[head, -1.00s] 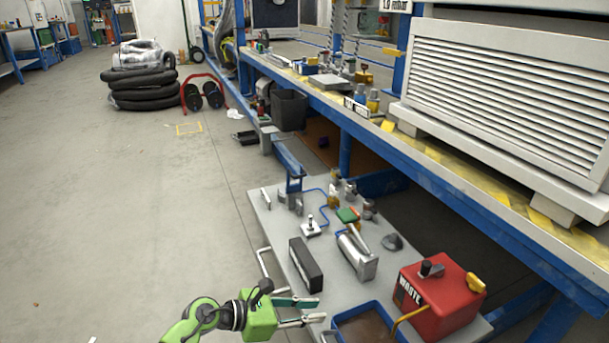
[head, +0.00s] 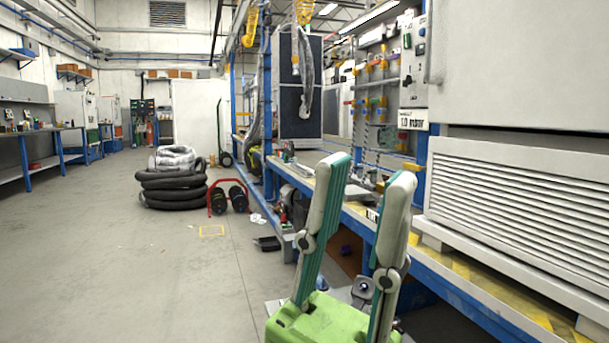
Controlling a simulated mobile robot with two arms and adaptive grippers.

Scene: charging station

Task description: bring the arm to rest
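My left gripper (head: 368,174) is large in the head view, right of centre near the bottom. Its green body (head: 325,322) is at the bottom edge and its two grey and teal fingers point up. The fingers stand apart with nothing between them, so it is open and empty. It is in front of the blue workbench (head: 450,285) and hides part of it. My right gripper is not in view.
A large white louvred unit (head: 520,190) stands on the bench at the right. A stack of black hoses (head: 174,190) and a red rack (head: 229,197) stand on the floor further back. The floor at the left (head: 110,270) is clear.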

